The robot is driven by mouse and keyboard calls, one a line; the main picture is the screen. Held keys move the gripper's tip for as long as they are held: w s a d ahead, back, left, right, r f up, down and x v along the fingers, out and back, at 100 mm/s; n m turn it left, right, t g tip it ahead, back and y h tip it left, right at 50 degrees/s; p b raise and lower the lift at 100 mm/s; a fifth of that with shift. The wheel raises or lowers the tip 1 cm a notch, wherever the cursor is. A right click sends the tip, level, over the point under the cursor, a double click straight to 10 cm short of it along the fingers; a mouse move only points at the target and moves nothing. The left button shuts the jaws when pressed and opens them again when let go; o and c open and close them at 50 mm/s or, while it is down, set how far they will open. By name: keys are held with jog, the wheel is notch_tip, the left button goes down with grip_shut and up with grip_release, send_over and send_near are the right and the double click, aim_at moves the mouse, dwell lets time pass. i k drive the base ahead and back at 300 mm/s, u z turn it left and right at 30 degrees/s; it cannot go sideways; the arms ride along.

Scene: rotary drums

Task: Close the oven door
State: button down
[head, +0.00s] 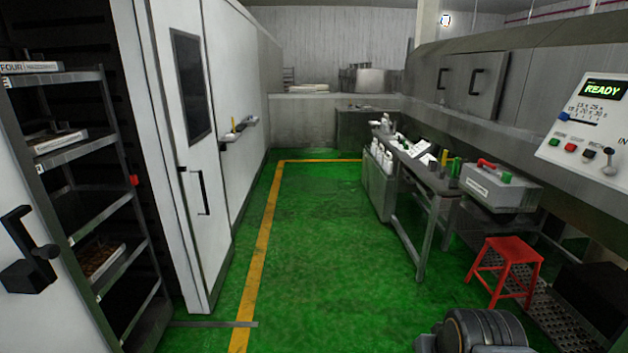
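The oven is a tall white cabinet on the left with a dark opening. A white door panel (30,130) with a black latch handle (30,250) stands at the near left edge, cut off by the picture. Beyond the opening is another white panel (185,150) with a dark window and a black bar handle. I cannot tell for sure which panel is the oven door. A grey shelf rack (100,225) with several shelves stands at the opening between the two panels. My gripper is not in view.
The green floor (310,230) with a yellow line is clear down the middle. At right are a workbench (410,165) with bottles and tools, a red stool (508,265) and a control panel (590,125) reading READY. A dark ribbed round part shows at the bottom edge.

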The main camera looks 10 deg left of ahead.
aim_at(171, 33)
jog(key=u, duration=0.15)
jog(key=i, duration=2.3)
jog(key=u, duration=1.05)
jog(key=i, duration=2)
jog(key=u, duration=1)
jog(key=i, duration=0.45)
jog(key=u, duration=0.15)
